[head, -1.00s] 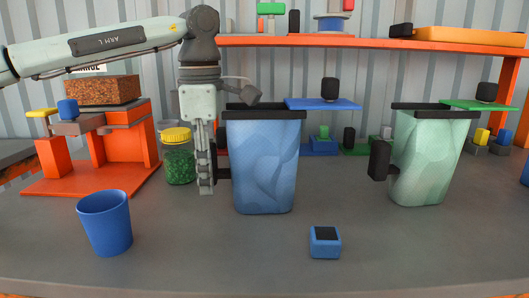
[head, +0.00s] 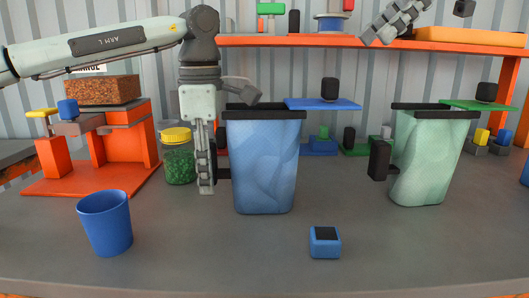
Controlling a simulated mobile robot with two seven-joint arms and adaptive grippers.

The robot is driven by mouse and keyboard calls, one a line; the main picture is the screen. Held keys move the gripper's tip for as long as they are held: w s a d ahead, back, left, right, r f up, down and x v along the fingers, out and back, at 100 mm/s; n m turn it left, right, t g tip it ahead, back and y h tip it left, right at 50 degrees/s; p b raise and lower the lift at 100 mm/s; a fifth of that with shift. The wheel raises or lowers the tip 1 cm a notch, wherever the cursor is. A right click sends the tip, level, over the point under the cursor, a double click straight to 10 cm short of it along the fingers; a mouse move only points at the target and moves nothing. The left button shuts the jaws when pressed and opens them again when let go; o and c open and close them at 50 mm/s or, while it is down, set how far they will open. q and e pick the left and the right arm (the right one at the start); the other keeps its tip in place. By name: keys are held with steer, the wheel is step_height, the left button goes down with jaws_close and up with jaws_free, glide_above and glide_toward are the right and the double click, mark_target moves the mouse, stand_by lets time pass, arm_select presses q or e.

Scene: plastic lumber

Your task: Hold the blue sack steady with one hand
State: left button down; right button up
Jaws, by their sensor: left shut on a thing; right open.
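The blue sack (head: 264,165) stands upright on the grey table in the middle, its dark rim open at the top. A dark handle sticks out on its left side. My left gripper (head: 212,172) points down beside the sack's left side and is shut on that handle; the finger hides part of it. My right gripper (head: 395,22) shows at the top right, partly cut off by the frame, open and high above the table in front of the shelf.
A pale green sack (head: 422,160) with a dark handle stands at the right. A jar with a yellow lid (head: 177,157) stands close left of my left gripper. An orange shelf (head: 300,41) runs behind.

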mark_target(333, 78)
steer(key=x, duration=1.1)
steer(key=shift+a+f, duration=0.1)
steer(key=shift+f, duration=0.05)
jaws_close()
steer(key=shift+a, duration=0.1)
